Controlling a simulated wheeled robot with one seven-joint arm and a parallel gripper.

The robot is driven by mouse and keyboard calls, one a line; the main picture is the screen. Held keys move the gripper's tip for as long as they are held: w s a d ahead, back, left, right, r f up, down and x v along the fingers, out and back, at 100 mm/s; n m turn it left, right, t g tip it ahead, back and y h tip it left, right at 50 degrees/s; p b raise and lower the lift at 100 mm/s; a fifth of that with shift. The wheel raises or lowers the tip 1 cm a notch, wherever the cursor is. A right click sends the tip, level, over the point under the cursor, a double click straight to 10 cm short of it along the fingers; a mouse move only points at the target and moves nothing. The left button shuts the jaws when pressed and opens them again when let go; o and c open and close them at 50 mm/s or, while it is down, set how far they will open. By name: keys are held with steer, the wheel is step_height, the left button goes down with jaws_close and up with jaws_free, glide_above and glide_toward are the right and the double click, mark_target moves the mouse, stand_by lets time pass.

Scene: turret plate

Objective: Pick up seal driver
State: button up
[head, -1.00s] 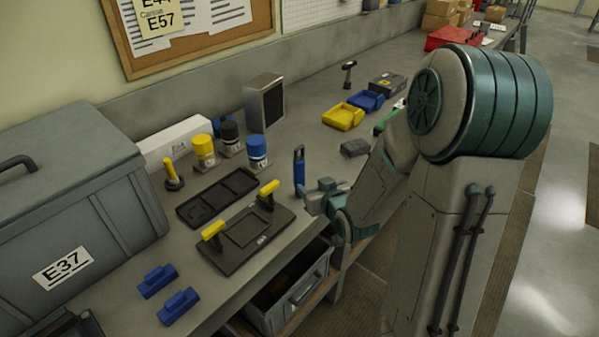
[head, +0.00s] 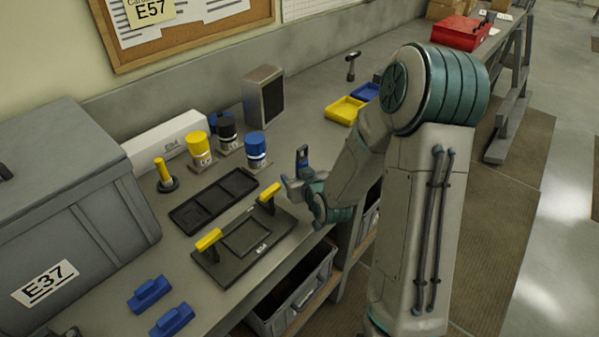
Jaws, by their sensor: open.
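No label marks the seal driver. I cannot tell for certain which one is the seal driver.
A black plate with two yellow handles (head: 233,262) lies just left of my gripper, with a dark compartment tray (head: 188,217) behind it. Several capped jars, including a blue-topped one (head: 257,146), stand behind. A grey case (head: 85,238) fills the left.

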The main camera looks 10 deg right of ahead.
mark_target(303, 163)
steer(key=shift+s+d, duration=0.1)
steer(key=shift+d, duration=0.1)
steer(key=c, duration=0.3)
steer(key=shift+d, duration=0.1)
steer(key=c, duration=0.9)
jaws_close()
steer(key=shift+r, duration=0.1)
steer(key=shift+r, duration=0.7)
steer(key=r, duration=0.3)
steer(key=shift+d+b, duration=0.35)
steer(key=s+d+r, duration=0.1)
steer(key=d+r, duration=0.2)
steer(key=d, duration=0.2)
steer(key=s+d+r+p, duration=0.1)
steer(key=d+r, duration=0.2)
steer(key=d, duration=0.2)
steer(key=shift+s+d+r, duration=0.25)
steer(key=shift+d, duration=0.05)
